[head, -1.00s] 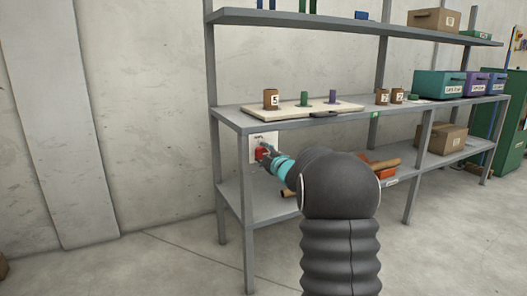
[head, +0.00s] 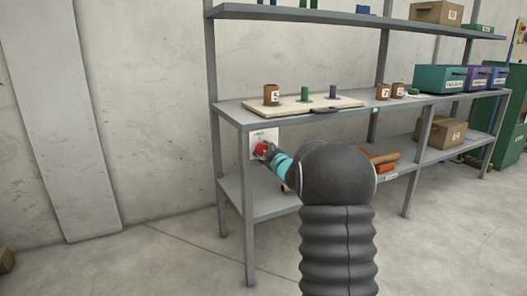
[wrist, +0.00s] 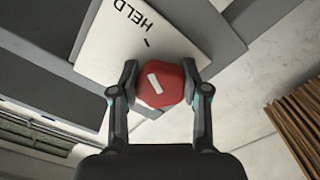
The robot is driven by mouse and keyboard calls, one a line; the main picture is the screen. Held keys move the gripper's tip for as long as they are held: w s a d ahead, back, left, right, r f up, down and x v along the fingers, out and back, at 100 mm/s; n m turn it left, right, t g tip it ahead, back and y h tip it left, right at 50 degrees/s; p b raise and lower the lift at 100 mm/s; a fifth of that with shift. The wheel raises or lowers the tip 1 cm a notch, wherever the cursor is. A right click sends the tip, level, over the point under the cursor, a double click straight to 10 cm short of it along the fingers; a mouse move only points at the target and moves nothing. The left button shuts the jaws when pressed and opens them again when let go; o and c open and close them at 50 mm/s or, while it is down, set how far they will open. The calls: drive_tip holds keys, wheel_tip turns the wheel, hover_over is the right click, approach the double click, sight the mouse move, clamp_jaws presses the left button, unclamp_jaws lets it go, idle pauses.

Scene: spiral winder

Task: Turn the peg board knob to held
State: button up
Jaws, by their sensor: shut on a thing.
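The red knob (wrist: 160,86) with a white pointer mark sits on a white plate (wrist: 118,36) lettered HELD. In the wrist view the plate appears tilted, and a short dark tick lies between the lettering and the knob. The white mark on the knob is slanted and does not clearly line up with that tick. My gripper (wrist: 160,84) is shut on the knob, one finger on each side. In the head view the knob (head: 262,149) shows at the shelf's front left, partly covered by my gripper. The peg board (head: 300,107) lies on the shelf above, with brown, green and purple pieces on it.
The grey shelf post (head: 248,210) stands close to the left of my gripper. Brown cylinders and teal and purple bins (head: 440,79) stand farther right on the shelf. Brown and orange rolls (head: 384,165) lie on the lower shelf behind my arm.

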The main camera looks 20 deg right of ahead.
drive_tip(key=o, duration=1.1)
drive_tip(key=shift+o, duration=0.2)
drive_tip(key=s, duration=1.2)
drive_tip(key=shift+d, duration=0.2)
